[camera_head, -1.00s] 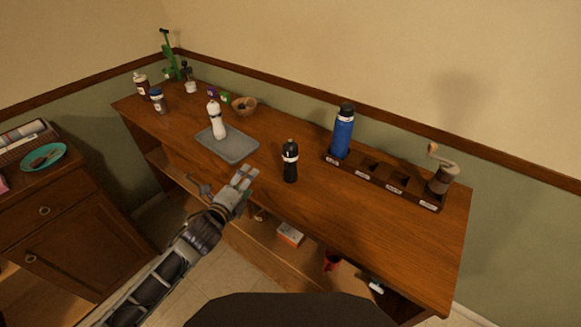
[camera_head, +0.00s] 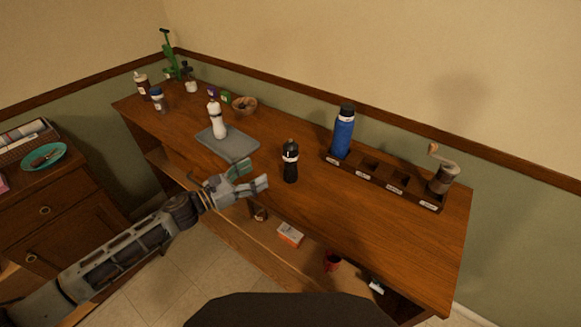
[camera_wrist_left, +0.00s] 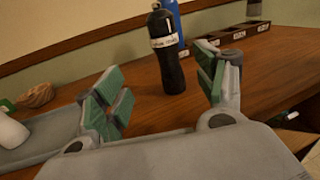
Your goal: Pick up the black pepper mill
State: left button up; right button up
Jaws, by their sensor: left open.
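The black pepper mill (camera_head: 290,163) stands upright on the wooden counter, with a white label band around its upper part. It also shows in the left wrist view (camera_wrist_left: 168,62), beyond and between the fingers, with its base visible on the wood. My left gripper (camera_head: 257,178) is open and empty, just to the left of the mill in the head view, fingers pointing toward it. In the left wrist view the left gripper (camera_wrist_left: 160,95) has its green-padded fingers spread wide, apart from the mill. My right gripper is not in view.
A white mill (camera_head: 217,121) stands on a grey tray (camera_head: 240,150) left of the black mill.

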aim_at(291, 166)
pick_arm(q)
jog(key=shift+s+m, duration=0.1)
jog(key=shift+m, duration=0.4)
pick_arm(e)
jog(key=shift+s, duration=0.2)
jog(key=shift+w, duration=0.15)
pick_arm(q)
jog(key=shift+w+d, duration=0.75)
jog(key=shift+d, duration=0.15)
jog(key=p+x, duration=0.1)
jog(key=x, duration=0.5)
jog(key=shift+s, duration=0.1)
jog(key=shift+d+p, duration=0.2)
jog(key=shift+p, duration=0.1)
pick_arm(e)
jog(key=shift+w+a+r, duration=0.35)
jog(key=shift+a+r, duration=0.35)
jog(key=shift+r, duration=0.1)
